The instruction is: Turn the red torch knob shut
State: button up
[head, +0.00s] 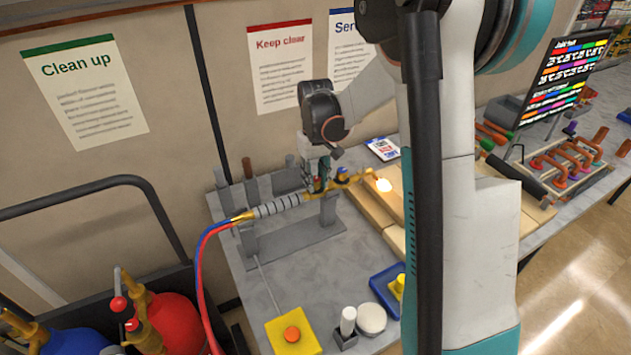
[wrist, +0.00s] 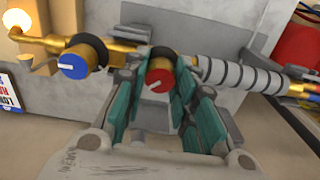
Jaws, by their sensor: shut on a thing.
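The brass torch with a grey ribbed handle (head: 277,206) lies across a grey stand (head: 300,240) on the bench. Its tip at the right glows in the head view. In the wrist view the red torch knob (wrist: 159,80) has a white pointer mark and sits between the teal pads of my gripper (wrist: 165,85). My gripper is shut on the red knob. The blue torch knob (wrist: 78,62) is to the left of it, apart from my fingers, with a white mark. In the head view my gripper (head: 316,182) hides most of the red knob.
A blue hose and a red hose (head: 201,262) run from the torch toward a red cylinder (head: 172,320) and a blue cylinder (head: 70,342). A yellow box with an orange button (head: 292,334), a white jar (head: 371,318) and a blue tray (head: 380,283) stand at the bench front.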

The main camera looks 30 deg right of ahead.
aim_at(316, 179)
jog(key=m+b, duration=0.1)
jog(key=m, duration=0.3)
jog(key=shift+m, duration=0.3)
jog(key=shift+m+b, duration=0.5)
jog(key=shift+m, duration=1.5)
jog(key=o, duration=1.1)
notch_tip(316, 179, up, 12)
